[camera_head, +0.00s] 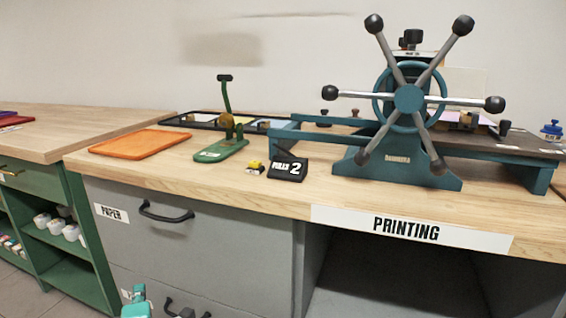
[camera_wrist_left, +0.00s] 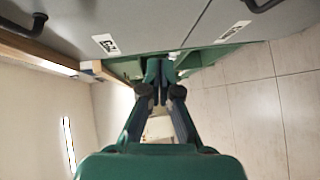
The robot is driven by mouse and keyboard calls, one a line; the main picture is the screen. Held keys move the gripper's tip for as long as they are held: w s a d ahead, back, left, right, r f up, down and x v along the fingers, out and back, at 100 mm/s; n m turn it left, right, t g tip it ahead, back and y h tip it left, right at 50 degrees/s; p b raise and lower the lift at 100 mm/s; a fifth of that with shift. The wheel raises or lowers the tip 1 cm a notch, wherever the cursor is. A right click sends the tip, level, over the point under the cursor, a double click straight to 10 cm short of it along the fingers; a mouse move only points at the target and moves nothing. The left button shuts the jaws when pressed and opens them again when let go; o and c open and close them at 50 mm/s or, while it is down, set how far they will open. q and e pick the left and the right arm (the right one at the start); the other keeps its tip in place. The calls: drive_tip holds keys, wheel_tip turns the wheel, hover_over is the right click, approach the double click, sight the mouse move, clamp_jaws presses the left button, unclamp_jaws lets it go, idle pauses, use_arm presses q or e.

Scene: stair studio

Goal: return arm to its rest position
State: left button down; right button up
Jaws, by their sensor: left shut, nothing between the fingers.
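My left gripper (camera_head: 137,303) shows only in part at the bottom left of the head view, as a small teal piece low in front of the grey drawers. In the left wrist view its two fingers (camera_wrist_left: 160,78) reach forward with their tips together and nothing between them. Grey drawer fronts with white labels lie beyond the tips in that view, and they look apart from the fingers. The rest of my left arm is out of the head view. My right gripper shows in neither view.
Below are a grey drawer (camera_head: 200,235) with a black handle (camera_head: 165,214) and an open bay. Floor (camera_wrist_left: 265,115) beside the gripper looks clear.

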use_arm(q)
drive_tip(key=s+d+f+m+g+h, duration=0.2)
drive_tip(key=d+f, duration=0.1)
drive_tip(key=f, duration=0.5)
drive_tip(key=s+d+f+m+g+h, duration=0.1)
drive_tip(key=s+d+f+m+h, duration=0.15)
drive_tip(key=f, duration=0.55)
drive_tip(key=s+d+f+m+g+h, duration=0.2)
drive_tip(key=d+f+m, duration=0.15)
drive_tip(key=f, duration=0.45)
drive_tip(key=s+d+f+m+g+h, duration=0.2)
drive_tip(key=s+d+f+m+g, duration=0.3)
drive_tip(key=s, duration=0.4)
drive_tip(key=s+d+f+m+g+h, duration=0.3)
drive_tip(key=s+d+f+m, duration=0.35)
drive_tip(key=s, duration=0.35)
wheel_tip(320, 180, up, 39)
drive_tip(key=p, duration=3.8)
drive_tip(key=shift+d+m+g+p, duration=0.2)
drive_tip(key=shift+m+g+p, duration=0.1)
drive_tip(key=shift+m, duration=0.15)
